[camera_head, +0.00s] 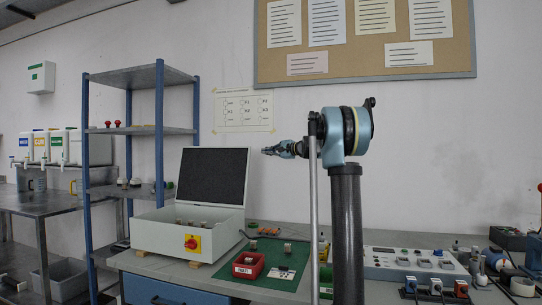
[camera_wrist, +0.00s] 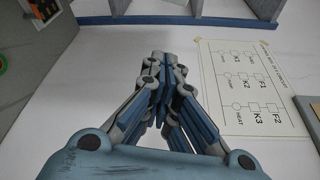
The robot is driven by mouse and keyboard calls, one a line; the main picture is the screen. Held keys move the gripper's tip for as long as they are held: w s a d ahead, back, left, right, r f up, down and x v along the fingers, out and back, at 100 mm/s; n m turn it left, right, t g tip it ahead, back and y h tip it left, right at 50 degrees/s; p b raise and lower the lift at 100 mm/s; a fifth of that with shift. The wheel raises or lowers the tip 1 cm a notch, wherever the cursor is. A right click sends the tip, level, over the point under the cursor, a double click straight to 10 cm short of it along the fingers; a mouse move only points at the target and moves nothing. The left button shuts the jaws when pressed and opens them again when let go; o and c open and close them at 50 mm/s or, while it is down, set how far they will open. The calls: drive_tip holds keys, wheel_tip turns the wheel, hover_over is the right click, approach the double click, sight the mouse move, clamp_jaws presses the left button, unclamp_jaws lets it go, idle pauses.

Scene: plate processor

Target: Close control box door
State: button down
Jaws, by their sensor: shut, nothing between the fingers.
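The control box (camera_head: 185,237) is a pale grey box on the workbench, with a red knob on a yellow plate on its front. Its door (camera_head: 212,176) stands raised at the back, its dark inner face toward the head camera. Several small parts show inside the box. My gripper (camera_head: 266,151) is in the air just right of the door's upper right edge, with a small gap in the picture. In the wrist view my gripper (camera_wrist: 158,58) has its fingers together and empty. A grey panel (camera_wrist: 35,35) shows at the wrist view's left; I cannot tell if it is the door.
A green mat (camera_head: 262,263) with a red tray (camera_head: 248,266) lies right of the box. A grey panel of switches (camera_head: 412,265) stands farther right. A blue-posted shelf (camera_head: 160,131) stands left behind the box. A paper chart (camera_head: 243,111) hangs on the wall behind my gripper.

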drive_tip(key=shift+s+a+r, duration=0.15)
drive_tip(key=shift+a, duration=1.2)
drive_tip(key=shift+s+a+r, duration=0.1)
drive_tip(key=shift+a+r, duration=0.05)
drive_tip(key=shift+a, duration=1.2)
drive_tip(key=shift+s, duration=0.1)
